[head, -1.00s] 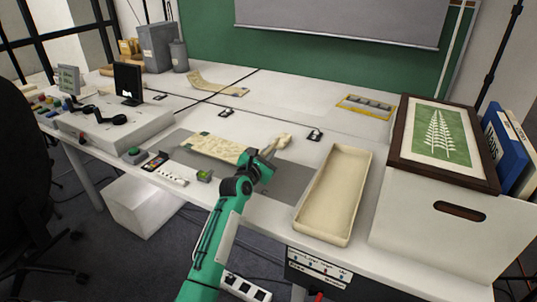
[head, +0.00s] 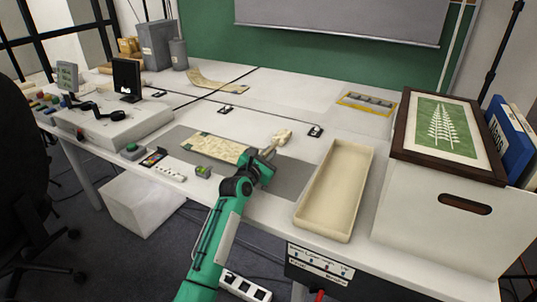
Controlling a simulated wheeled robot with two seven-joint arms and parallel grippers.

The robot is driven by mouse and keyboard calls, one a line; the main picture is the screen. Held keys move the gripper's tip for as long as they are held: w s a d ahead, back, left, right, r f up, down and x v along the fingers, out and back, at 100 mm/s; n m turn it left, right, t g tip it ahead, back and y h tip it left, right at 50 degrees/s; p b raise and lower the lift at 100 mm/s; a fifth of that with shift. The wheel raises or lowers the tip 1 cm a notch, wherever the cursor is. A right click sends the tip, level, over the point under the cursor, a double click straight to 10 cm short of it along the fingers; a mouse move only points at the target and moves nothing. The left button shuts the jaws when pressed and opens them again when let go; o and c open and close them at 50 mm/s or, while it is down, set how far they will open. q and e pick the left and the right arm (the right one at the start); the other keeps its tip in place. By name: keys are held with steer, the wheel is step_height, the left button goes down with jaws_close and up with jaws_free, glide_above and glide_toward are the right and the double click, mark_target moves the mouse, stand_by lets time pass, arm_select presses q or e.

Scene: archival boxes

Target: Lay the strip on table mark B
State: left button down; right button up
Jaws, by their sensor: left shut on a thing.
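My left gripper (head: 268,152) is shut on a small pale beige piece (head: 283,137), which sticks out past the fingertips above the grey mat. I cannot tell whether this piece is the strip; the fingers hide part of it. A flat, patterned cream sheet (head: 214,148) lies on the grey mat (head: 290,180), just left of the gripper. Small black-and-white table marks show at the middle (head: 226,112), the right (head: 315,131) and the left (head: 160,95). Their letters are too small to read. My right gripper is not in view.
An empty cream tray (head: 335,190) stands right of the mat. Beyond it a framed fern print (head: 443,125) rests on a white box (head: 430,220). A curled paper sheet (head: 212,82) lies at the back.

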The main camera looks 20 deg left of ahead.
arm_select(q)
steer(key=shift+f, duration=0.55)
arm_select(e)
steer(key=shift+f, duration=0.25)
arm_select(q)
steer(key=c, duration=1.4)
jaws_free()
steer(key=shift+c, duration=0.2)
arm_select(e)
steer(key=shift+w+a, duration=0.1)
